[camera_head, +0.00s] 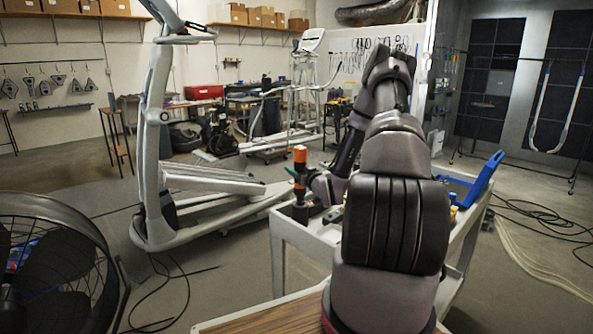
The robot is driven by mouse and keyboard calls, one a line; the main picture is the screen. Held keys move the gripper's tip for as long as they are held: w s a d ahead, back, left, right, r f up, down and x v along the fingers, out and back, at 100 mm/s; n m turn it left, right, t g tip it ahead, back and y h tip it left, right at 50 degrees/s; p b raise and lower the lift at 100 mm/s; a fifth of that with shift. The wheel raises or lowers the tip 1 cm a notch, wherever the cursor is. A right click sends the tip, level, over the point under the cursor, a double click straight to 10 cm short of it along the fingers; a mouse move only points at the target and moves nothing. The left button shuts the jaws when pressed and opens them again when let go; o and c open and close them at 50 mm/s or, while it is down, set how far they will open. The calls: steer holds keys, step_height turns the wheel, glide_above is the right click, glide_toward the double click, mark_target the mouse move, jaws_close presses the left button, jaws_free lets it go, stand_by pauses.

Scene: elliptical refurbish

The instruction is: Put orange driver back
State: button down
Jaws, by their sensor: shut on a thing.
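The orange driver (300,155) stands roughly upright at the left end of the cart, with a dark band across its orange handle. My gripper (307,181) is shut on it, low on the driver, above the cart's top. The fingers are small and dark here, so the exact grip is hard to see. A dark round holder or cup (300,211) is just under the driver. I cannot tell whether the driver's lower end touches it or is inside it. A small green piece (291,172) shows just left of the driver.
The grey cart (291,234) carries a blue open toolbox (485,178) at right; my arm hides much of its top. A white elliptical machine (155,140) stands left behind the cart. A black fan (50,265) is front left. Cables lie on the floor.

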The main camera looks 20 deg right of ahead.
steer(key=shift+f, duration=0.15)
steer(key=shift+f, duration=1.35)
steer(key=shift+f, duration=0.1)
steer(key=shift+f, duration=0.4)
steer(key=shift+c, duration=0.3)
jaws_free()
steer(key=shift+s, duration=0.15)
